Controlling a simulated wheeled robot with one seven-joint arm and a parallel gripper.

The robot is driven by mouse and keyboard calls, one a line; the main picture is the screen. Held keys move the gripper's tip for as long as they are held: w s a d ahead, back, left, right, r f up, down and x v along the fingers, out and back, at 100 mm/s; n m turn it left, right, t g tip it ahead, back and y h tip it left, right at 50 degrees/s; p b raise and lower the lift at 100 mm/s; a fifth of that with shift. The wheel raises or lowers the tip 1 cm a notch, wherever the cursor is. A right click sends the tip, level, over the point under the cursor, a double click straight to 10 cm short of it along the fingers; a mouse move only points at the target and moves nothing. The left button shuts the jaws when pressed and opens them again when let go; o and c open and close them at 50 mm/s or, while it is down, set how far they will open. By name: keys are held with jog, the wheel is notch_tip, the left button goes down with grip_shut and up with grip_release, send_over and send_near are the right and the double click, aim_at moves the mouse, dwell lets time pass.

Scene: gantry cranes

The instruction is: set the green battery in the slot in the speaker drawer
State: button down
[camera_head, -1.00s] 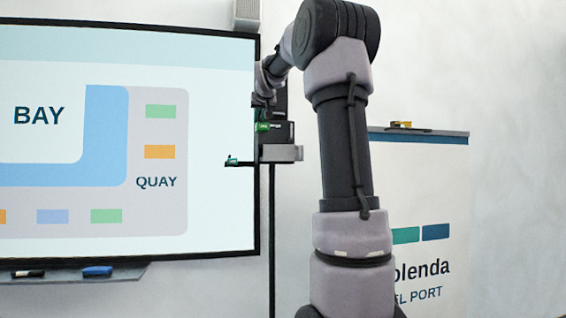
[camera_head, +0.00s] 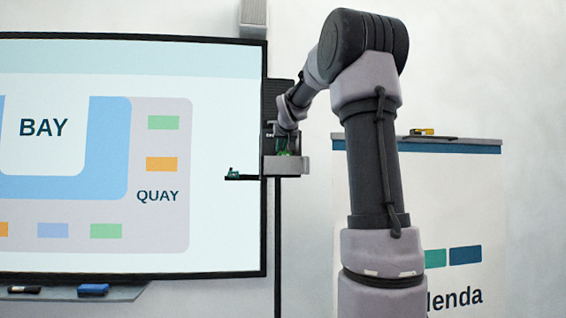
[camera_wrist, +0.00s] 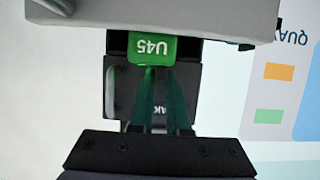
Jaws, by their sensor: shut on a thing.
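The green battery (camera_wrist: 152,48), marked U45, shows upside down in the wrist view. It is at the dark opening beside the grey drawer (camera_wrist: 225,20). My gripper (camera_wrist: 158,74) is shut on the battery, its two greenish fingers meeting the battery's lower edge in the picture. In the head view my gripper (camera_head: 286,150) is down at the pulled-out grey drawer (camera_head: 288,168), below the dark speaker (camera_head: 276,100). The battery is hardly readable there. The slot itself is hidden, and I cannot tell how deep the battery sits.
A thin dark shelf (camera_head: 242,178) with a small green item (camera_head: 234,171) juts left of the drawer. A large screen (camera_head: 80,230) stands behind. A tray below holds a blue eraser-like block (camera_head: 93,290). A banner (camera_head: 470,200) stands right of my arm, with a yellow object (camera_head: 423,131) on top.

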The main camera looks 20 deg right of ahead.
aim_at(281, 158)
jog(key=shift+f, duration=2.2)
jog(key=c, duration=0.9)
grip_release()
jog(key=shift+f, duration=0.15)
jog(key=v, duration=1.2)
jog(key=s+a+f+g+y, duration=0.2)
jog(key=s+a+f, duration=0.3)
jog(key=s+f, duration=0.2)
jog(key=s+a+f+g+y, duration=0.2)
jog(key=s+a+f, duration=0.3)
jog(key=s+f, duration=0.3)
jog(key=s+a+f+m+g+y, duration=0.1)
jog(key=s+a+f+g+y, duration=0.1)
jog(key=s+a+f, duration=0.3)
jog(key=shift+s+a+f, duration=0.1)
jog(key=shift+s+f, duration=0.4)
jog(key=shift+s, duration=0.55)
jog(key=shift+s+f, duration=0.5)
jog(key=shift+s, duration=0.55)
jog(key=shift+s+a+f, duration=0.1)
jog(key=shift+s+f, duration=0.4)
jog(key=shift+s, duration=0.55)
